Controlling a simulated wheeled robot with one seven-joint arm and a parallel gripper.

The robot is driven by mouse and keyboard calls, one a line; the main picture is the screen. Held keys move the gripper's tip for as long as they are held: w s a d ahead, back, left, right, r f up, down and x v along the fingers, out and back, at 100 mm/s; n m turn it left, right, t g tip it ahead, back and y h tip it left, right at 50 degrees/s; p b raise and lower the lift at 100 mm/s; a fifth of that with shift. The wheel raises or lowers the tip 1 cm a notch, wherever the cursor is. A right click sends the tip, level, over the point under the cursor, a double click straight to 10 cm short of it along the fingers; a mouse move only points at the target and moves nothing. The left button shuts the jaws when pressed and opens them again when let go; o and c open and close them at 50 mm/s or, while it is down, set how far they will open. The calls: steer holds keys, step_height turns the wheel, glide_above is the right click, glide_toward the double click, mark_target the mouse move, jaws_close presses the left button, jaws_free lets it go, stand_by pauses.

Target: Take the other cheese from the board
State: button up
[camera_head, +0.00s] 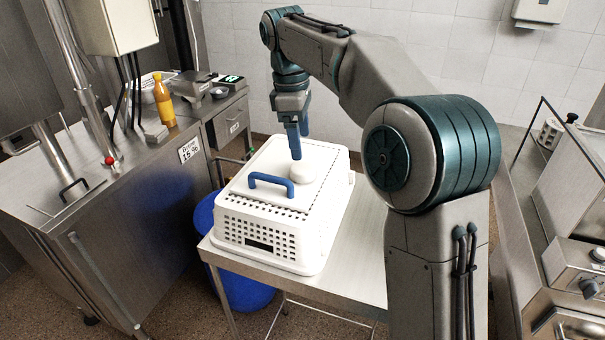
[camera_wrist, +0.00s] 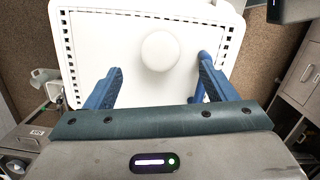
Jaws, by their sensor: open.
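One round white cheese (camera_head: 302,173) sits on the white board (camera_head: 318,153) that lies over a white perforated basket (camera_head: 262,238). The cheese also shows in the wrist view (camera_wrist: 160,51), near the middle of the board (camera_wrist: 98,45). My gripper (camera_head: 297,155) hangs with its blue fingers pointing down, just above and beside the cheese. In the wrist view my gripper (camera_wrist: 158,66) is open, its fingers wide apart on either side of the cheese's line, with nothing between them. The height gap is hard to judge.
A blue handle (camera_head: 271,182) stands up at the near-left part of the board, close to my right finger in the wrist view. The basket rests on a steel table (camera_head: 345,272). A blue bin (camera_head: 240,285) stands below. A counter with an orange bottle (camera_head: 163,98) is left.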

mark_target(302, 166)
steer(key=shift+d+f, duration=0.2)
steer(key=shift+f, duration=3.55)
steer(key=c, duration=1.1)
